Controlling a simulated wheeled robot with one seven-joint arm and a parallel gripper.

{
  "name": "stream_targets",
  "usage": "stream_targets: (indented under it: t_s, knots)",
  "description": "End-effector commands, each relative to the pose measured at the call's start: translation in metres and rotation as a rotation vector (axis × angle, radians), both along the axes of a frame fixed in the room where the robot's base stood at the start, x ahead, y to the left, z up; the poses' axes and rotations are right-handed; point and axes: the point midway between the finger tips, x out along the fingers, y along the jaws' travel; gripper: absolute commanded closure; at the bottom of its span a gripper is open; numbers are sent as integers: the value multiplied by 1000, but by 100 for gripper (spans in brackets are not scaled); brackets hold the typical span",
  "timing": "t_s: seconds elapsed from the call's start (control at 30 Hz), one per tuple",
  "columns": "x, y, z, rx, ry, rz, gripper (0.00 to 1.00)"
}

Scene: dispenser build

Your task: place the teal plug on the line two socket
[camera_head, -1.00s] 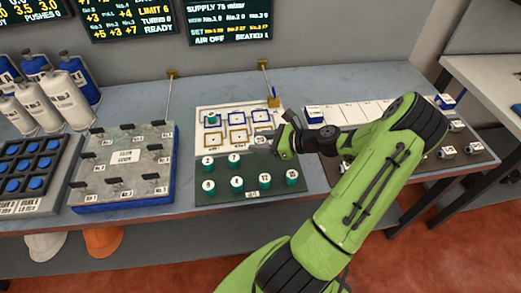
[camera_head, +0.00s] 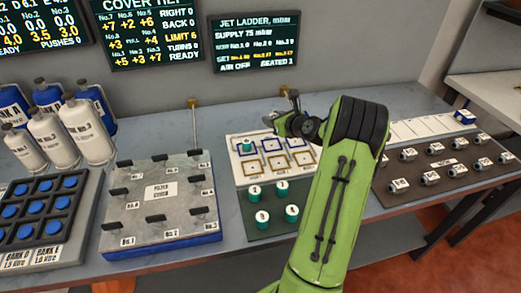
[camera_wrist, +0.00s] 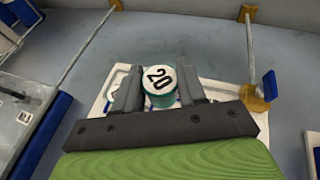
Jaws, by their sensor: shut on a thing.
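A teal plug with a white top marked 20 (camera_wrist: 160,85) is upright between the two fingers of my gripper (camera_wrist: 160,92) in the wrist view. My gripper is shut on it. In the head view my gripper (camera_head: 286,104) is over the back edge of the white socket board (camera_head: 237,171), and its plug cannot be made out there. The board has blue-framed and gold-framed squares, partly hidden by my arm. Another teal plug (camera_head: 246,147) stands in the back left square. The socket labels are too small to read.
Several teal plugs (camera_head: 291,212) stand on the dark green mat (camera_head: 252,192) in front of the board. A grey plate with clips (camera_head: 158,191) lies to the left.

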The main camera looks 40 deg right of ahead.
Motion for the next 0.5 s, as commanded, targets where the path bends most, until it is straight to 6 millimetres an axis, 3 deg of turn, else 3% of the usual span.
stream_targets:
  t_s: [0.2,0.5]
  knots:
    - [7,-6,3,3,2,-33,91]
    - [6,-6,-61,6,3,-31,91]
